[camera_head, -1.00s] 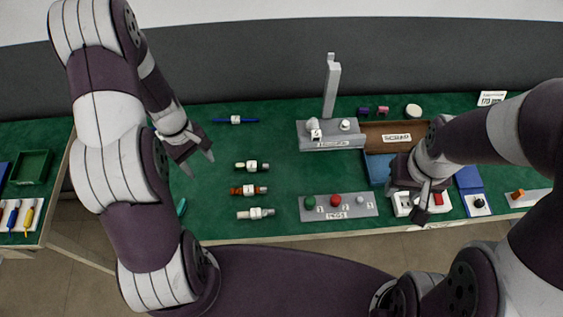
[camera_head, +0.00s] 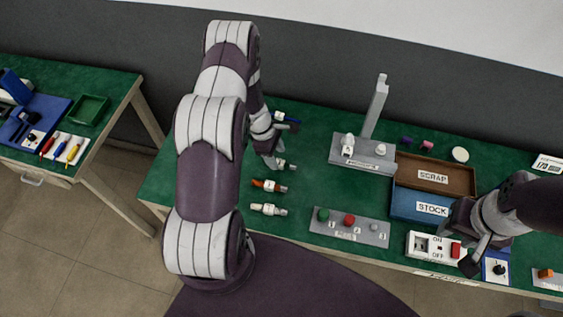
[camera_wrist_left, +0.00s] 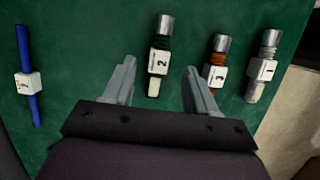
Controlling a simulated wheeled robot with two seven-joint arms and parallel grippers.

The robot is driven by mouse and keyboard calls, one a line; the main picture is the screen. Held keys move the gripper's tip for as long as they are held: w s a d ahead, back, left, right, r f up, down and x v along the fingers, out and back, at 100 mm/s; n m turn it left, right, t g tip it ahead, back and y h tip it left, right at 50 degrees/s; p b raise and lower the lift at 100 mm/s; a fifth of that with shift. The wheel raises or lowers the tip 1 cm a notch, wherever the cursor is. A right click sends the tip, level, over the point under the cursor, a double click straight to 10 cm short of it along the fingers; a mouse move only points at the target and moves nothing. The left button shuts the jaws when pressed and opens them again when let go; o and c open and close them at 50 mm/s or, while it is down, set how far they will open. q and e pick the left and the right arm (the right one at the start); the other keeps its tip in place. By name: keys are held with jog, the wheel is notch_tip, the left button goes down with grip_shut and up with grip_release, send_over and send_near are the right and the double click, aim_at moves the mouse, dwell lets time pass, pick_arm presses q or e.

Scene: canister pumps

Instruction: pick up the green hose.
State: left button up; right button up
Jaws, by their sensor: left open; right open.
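The green hose (camera_wrist_left: 159,68) lies on the green bench top, with a silver end and a white tag marked 2. In the left wrist view it sits between the fingers of my open left gripper (camera_wrist_left: 160,70), apart from both; its height above the hose is hard to tell. In the head view my left gripper (camera_head: 286,146) partly hides the green hose (camera_head: 290,167). My right gripper (camera_head: 474,258) is open and empty, by the switch box at the bench's front.
A blue hose (camera_wrist_left: 36,98) lies left of the green one; an orange hose (camera_wrist_left: 217,68) and a grey hose (camera_wrist_left: 263,67) lie to its right. Further right are the pegs plate (camera_head: 330,229), grey stand (camera_head: 362,148), scrap tray (camera_head: 465,181), stock tray (camera_head: 400,205) and switch box (camera_head: 432,243).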

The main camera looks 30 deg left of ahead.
aim_at(279, 162)
pick_arm(q)
jog(key=x, duration=0.3)
jog(key=shift+a+f, duration=0.15)
jog(key=shift+f, duration=0.15)
grip_shut()
jog(key=shift+r, duration=0.1)
